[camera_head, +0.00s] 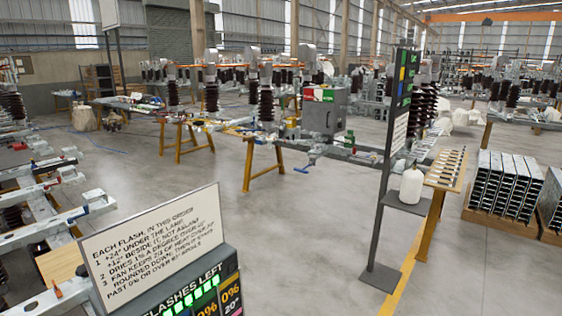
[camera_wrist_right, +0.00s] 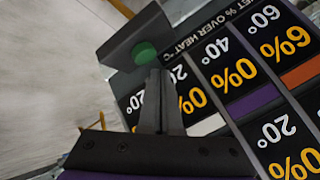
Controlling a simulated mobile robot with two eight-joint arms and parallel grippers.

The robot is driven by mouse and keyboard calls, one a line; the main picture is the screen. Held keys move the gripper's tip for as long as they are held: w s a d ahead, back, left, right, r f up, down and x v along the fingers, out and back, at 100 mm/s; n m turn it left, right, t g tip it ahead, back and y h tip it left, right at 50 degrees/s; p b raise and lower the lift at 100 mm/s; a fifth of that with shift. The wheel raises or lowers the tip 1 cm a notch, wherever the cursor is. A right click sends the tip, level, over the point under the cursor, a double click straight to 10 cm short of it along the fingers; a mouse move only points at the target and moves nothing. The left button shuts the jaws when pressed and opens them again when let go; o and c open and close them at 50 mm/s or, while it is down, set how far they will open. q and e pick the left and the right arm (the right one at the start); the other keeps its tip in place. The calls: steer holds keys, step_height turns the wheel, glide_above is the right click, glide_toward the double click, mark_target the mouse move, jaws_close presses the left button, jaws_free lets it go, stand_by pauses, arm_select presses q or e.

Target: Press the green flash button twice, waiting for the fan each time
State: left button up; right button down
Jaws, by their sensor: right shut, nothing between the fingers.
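In the right wrist view a round green button (camera_wrist_right: 145,52) sits on a grey bracket (camera_wrist_right: 130,38) beside the display panel. My right gripper (camera_wrist_right: 159,78) is shut and empty, its fingertips just below the button in the picture. I cannot tell whether they touch it. The panel shows wet-over-heat tiles (camera_wrist_right: 289,48): 6% over 60°, 0% over 40°, and 0% over 20° on others. In the head view the panel (camera_head: 185,292) reads "FLASHES LEFT" above several lit green bars (camera_head: 204,287). No fan can be made out. My left gripper is not in view.
A white rules sign (camera_head: 152,235) stands above the panel in the head view. A dark post (camera_head: 393,165) carries a small shelf with a white bottle (camera_head: 411,185). Trestles with insulators stand behind. The grey floor (camera_head: 290,240) between is clear.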

step_height(320, 180, up, 6)
steer(key=p, duration=0.4)
stand_by(0.4)
steer(key=s+d+m+h+p, duration=0.1)
steer(key=s+d+h, duration=0.1)
steer(key=s+d, duration=0.4)
steer(key=s+d+r+h+p, duration=0.1)
steer(key=s+d, duration=0.6)
steer(key=d, duration=0.7)
steer(key=s+d+m+h+p, duration=0.1)
steer(key=s+d+h, duration=0.3)
steer(key=d, duration=0.5)
steer(key=s+p, duration=0.1)
steer(key=s, duration=0.1)
steer(key=shift+s+d+r+m+t+h+p, duration=0.2)
steer(key=shift+s+d+m+t+h+p, duration=0.1)
steer(key=shift+s+d+h, duration=0.1)
